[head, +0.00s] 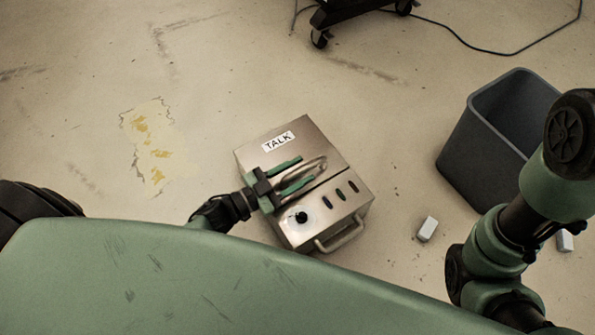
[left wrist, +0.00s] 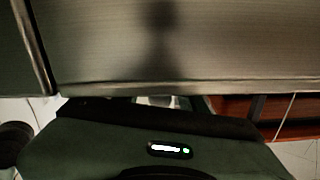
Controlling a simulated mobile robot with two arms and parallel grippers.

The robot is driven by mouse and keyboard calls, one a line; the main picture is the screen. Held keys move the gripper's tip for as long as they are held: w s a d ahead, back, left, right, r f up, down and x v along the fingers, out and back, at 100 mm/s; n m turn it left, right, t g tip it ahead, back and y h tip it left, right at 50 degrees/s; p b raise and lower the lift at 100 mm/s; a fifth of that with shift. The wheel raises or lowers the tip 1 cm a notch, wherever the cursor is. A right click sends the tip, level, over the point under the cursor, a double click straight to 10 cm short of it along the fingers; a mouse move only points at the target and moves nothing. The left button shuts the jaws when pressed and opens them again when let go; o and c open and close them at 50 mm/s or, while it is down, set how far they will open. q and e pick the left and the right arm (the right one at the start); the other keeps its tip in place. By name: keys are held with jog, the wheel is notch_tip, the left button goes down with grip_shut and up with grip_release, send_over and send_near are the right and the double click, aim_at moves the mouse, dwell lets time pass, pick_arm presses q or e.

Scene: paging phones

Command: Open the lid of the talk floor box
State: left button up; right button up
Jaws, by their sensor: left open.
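The talk floor box (head: 325,225) is a metal case on the floor, with a white TALK label (head: 279,141) on its lid (head: 258,150). The lid looks shut, lying flat behind a dark seam. A metal loop handle (head: 318,164) is on the lid near the seam. My left gripper (head: 306,170) is open over the lid, its green fingers on either side of the loop; I cannot tell if they touch it. In the left wrist view, a brushed metal surface (left wrist: 200,45) fills the top, above my gripper's body. My right gripper is not in view.
The box's front part has a black knob (head: 301,217), dark slots and a front handle (head: 340,236). A grey bin (head: 480,155) stands to the right. A small white block (head: 427,229) lies between them. A wheeled stand (head: 350,12) and cable are at the back. Floor at left is clear.

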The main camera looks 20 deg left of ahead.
pick_arm(q)
grip_shut()
jog(key=shift+a, duration=0.15)
dwell(1.1)
